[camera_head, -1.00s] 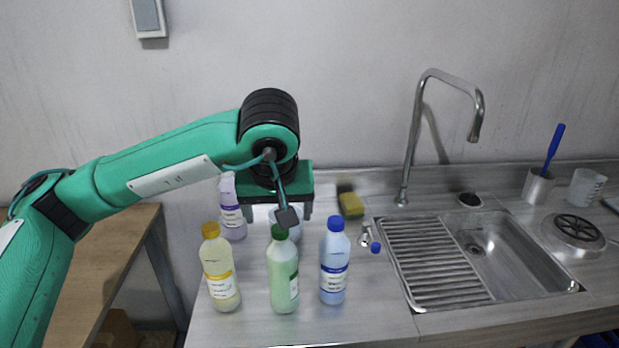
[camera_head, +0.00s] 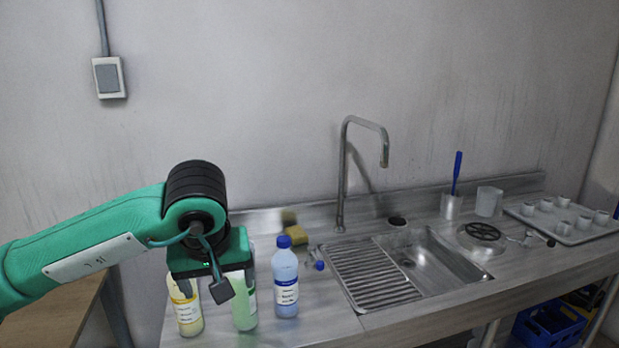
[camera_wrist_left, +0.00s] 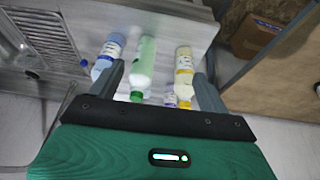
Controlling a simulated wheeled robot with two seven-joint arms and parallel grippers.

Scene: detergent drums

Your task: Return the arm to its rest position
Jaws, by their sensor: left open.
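My left gripper (camera_head: 218,288) is open and empty, its green body in front of the bottle tops. In the left wrist view its two grey fingers (camera_wrist_left: 160,82) are spread wide, with bottles visible beyond and between them. The green bottle (camera_head: 244,312) and the yellow bottle (camera_head: 187,314) are partly hidden by the gripper in the head view; the green bottle (camera_wrist_left: 146,62) and yellow bottle (camera_wrist_left: 184,62) show better in the wrist view. A blue bottle (camera_head: 286,285) stands upright to the right. My right gripper is not in view.
A tray with cups (camera_head: 570,222) is far right. A wooden table (camera_head: 60,315) stands left. Space above the counter is open.

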